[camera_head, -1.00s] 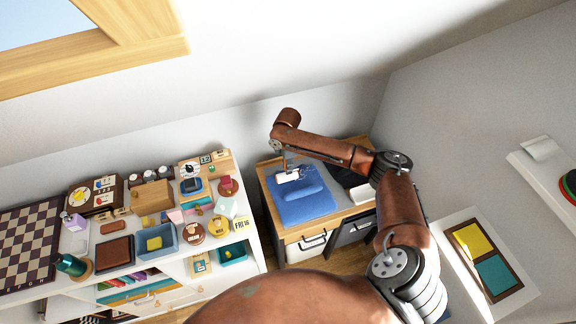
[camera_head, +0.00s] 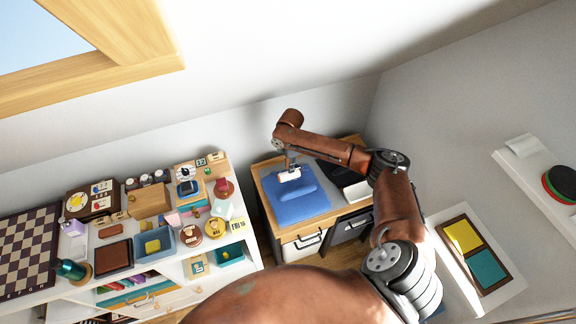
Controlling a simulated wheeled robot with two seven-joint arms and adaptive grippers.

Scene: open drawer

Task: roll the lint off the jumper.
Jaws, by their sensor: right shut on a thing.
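The blue jumper (camera_head: 299,207) lies folded on the wooden-topped cabinet (camera_head: 268,190) in the middle of the view. My right gripper (camera_head: 291,168) points down above the far part of the jumper. It is shut on a white lint roller (camera_head: 289,175), which is at the jumper's far side; I cannot tell whether it touches the cloth. Lint is too small to make out now. My left gripper is not in view.
A crowded white shelf unit (camera_head: 252,251) stands to the left, with boxes, a blue bin (camera_head: 157,256) and a chessboard (camera_head: 27,245). A black tray (camera_head: 340,174) lies right of the jumper. A white stand with yellow and teal panels (camera_head: 487,268) is at right.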

